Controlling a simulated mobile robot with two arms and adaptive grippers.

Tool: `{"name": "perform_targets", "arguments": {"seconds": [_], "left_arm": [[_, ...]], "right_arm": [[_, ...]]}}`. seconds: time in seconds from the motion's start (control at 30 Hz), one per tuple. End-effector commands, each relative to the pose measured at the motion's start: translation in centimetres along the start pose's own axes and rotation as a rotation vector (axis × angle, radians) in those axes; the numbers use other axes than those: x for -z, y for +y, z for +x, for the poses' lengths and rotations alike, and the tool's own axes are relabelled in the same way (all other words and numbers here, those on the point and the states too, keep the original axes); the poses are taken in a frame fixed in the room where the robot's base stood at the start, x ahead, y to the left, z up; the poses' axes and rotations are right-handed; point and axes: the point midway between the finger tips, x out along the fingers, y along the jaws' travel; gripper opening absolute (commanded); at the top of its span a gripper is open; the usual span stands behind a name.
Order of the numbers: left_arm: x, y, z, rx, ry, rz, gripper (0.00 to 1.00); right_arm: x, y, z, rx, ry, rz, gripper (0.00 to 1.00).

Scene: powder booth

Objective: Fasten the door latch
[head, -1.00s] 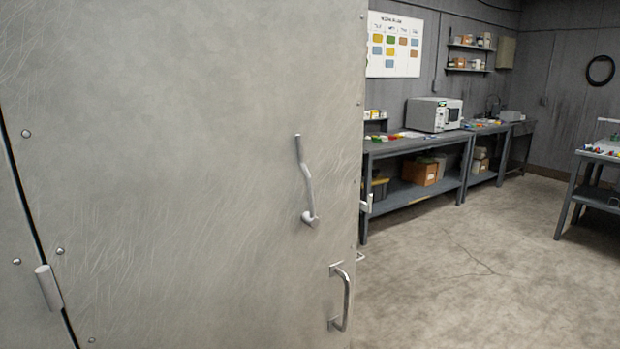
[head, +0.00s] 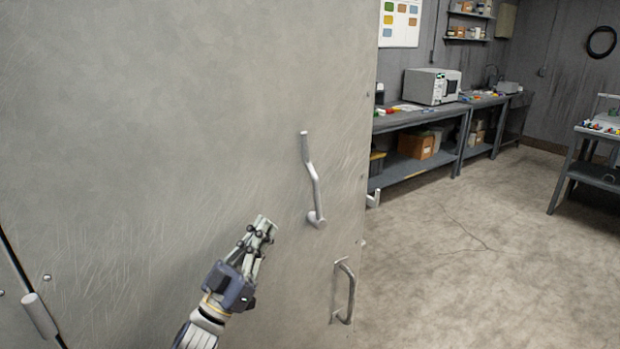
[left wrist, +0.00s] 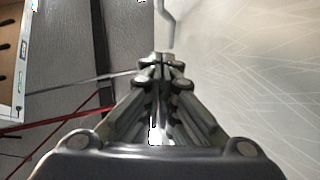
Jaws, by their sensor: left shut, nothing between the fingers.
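The large grey metal door (head: 180,120) fills the left and middle of the head view. The latch handle (head: 314,180), a bent grey lever, points up from its round pivot near the door's right edge. Part of a grey lever also shows at the top of the left wrist view (left wrist: 166,22). My left gripper (head: 266,226) is shut and empty, in front of the door, left of the latch handle's pivot and apart from it in the picture. My right gripper is not in view.
A D-shaped pull handle (head: 346,292) is on the door below the latch. A hinge (head: 40,315) is at the lower left. Beyond the door's right edge stand a workbench (head: 420,120) with a white oven (head: 432,86) and another table (head: 597,133). The concrete floor (head: 450,270) between them is clear.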

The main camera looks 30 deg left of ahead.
Motion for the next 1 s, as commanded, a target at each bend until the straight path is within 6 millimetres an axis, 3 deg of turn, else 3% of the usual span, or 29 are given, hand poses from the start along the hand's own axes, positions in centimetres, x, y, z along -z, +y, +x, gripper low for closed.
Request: {"name": "perform_targets", "arguments": {"seconds": [0.17,0.53,0.73,1.0], "left_arm": [[0.5,0.0,2.2,-0.001,0.006,-0.001,0.0],[0.6,-0.1,10.3,0.0,0.005,-0.001,0.0],[-1.6,-0.1,11.8,0.002,0.001,-0.001,0.0],[-2.7,0.0,12.7,0.0,0.001,0.001,0.0]], "right_arm": [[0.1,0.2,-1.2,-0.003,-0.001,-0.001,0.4],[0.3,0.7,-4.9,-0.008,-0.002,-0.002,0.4],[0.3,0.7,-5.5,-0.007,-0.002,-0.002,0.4],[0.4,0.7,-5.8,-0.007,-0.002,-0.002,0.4]]}}
